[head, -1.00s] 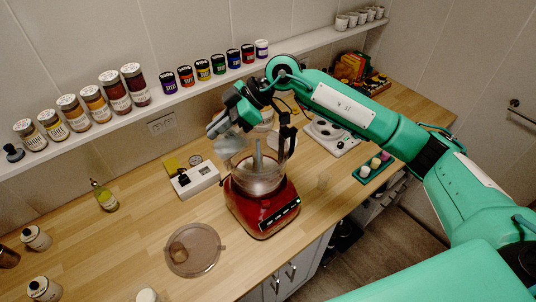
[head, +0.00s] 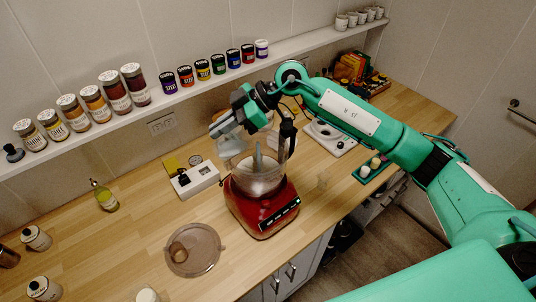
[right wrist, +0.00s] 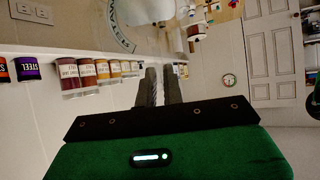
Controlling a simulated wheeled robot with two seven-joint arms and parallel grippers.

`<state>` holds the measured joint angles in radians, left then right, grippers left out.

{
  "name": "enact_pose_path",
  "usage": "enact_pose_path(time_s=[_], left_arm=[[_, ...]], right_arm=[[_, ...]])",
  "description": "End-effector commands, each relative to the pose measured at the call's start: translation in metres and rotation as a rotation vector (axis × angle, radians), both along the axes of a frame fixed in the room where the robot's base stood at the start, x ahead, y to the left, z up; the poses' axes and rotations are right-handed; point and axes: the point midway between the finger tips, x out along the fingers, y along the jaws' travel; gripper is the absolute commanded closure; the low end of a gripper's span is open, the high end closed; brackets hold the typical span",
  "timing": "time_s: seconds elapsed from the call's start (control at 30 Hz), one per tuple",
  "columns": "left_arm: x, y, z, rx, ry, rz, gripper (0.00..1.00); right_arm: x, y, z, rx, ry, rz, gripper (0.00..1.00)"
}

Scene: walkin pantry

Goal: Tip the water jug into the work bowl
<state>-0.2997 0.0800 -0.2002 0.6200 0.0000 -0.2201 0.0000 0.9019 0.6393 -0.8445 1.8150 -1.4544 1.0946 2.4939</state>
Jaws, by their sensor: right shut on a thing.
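The work bowl (head: 270,181) is clear, with a pale centre post, and sits on a red food processor base (head: 262,212). My right gripper (head: 222,127) is above the bowl's upper left side, shut on the clear water jug (head: 236,144). The jug is hard to make out; its outline overlaps the bowl's rim and looks tilted, and I cannot see its water level. In the right wrist view my two fingers (right wrist: 159,86) are close together. My left gripper is not in view.
A round translucent lid (head: 205,236) lies on the counter in front. A white switch box (head: 195,180) stands left of the processor. A white scale (head: 328,137) and a green tray (head: 369,172) are to the right. Jars line the shelf behind.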

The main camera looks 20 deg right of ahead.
Motion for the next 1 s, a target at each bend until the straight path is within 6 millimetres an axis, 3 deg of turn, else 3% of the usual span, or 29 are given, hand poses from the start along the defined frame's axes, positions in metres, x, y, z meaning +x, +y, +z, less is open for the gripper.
enact_pose_path(time_s=[1.0], left_arm=[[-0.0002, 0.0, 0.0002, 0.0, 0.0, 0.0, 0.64]], right_arm=[[-0.0005, -0.0093, -0.0029, 0.12, -0.007, 0.0, 1.0]])
